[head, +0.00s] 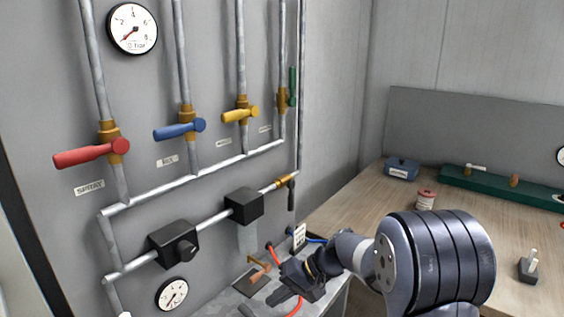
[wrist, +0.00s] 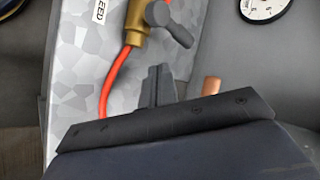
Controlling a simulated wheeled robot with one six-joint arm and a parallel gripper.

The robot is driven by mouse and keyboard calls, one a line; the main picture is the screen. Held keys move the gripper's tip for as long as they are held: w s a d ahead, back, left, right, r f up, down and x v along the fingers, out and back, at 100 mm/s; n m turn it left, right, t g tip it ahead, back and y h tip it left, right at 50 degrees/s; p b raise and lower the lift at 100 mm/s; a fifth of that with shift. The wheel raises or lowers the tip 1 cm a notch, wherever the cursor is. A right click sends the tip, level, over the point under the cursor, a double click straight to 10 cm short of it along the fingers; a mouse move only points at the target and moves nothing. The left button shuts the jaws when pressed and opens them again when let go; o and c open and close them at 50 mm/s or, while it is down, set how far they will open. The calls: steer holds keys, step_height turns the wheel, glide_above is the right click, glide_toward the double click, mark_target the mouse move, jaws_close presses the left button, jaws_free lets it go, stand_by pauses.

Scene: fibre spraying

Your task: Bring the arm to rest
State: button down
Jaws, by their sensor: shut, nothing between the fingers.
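My arm reaches in from the lower right of the head view, bent down toward the foot of the grey panel. My gripper (head: 279,297) is low in front of the panel, above a galvanised plate (wrist: 98,70). In the wrist view the two dark fingers (wrist: 157,80) stand together with nothing held between them. A brass valve with a grey lever (wrist: 139,30) and a red hose (wrist: 110,92) lie just beyond the fingers. A copper-coloured piece (wrist: 211,86) shows to their right, partly hidden by the gripper body.
The panel carries pipes and levers: red (head: 88,153), blue (head: 178,130) and yellow (head: 239,114), plus black blocks (head: 173,244) and gauges (head: 132,28). A wooden bench (head: 365,200) on the right holds a blue box (head: 402,169), a red-and-white container (head: 425,200) and a green rack (head: 485,184).

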steer(key=shift+s+d+m+t, duration=0.25)
steer(key=shift+s+m+t, duration=0.25)
steer(key=shift+m, duration=0.2)
steer(key=shift+d+m+t, duration=0.2)
steer(key=shift+m+t, duration=0.2)
steer(key=shift+w, duration=0.1)
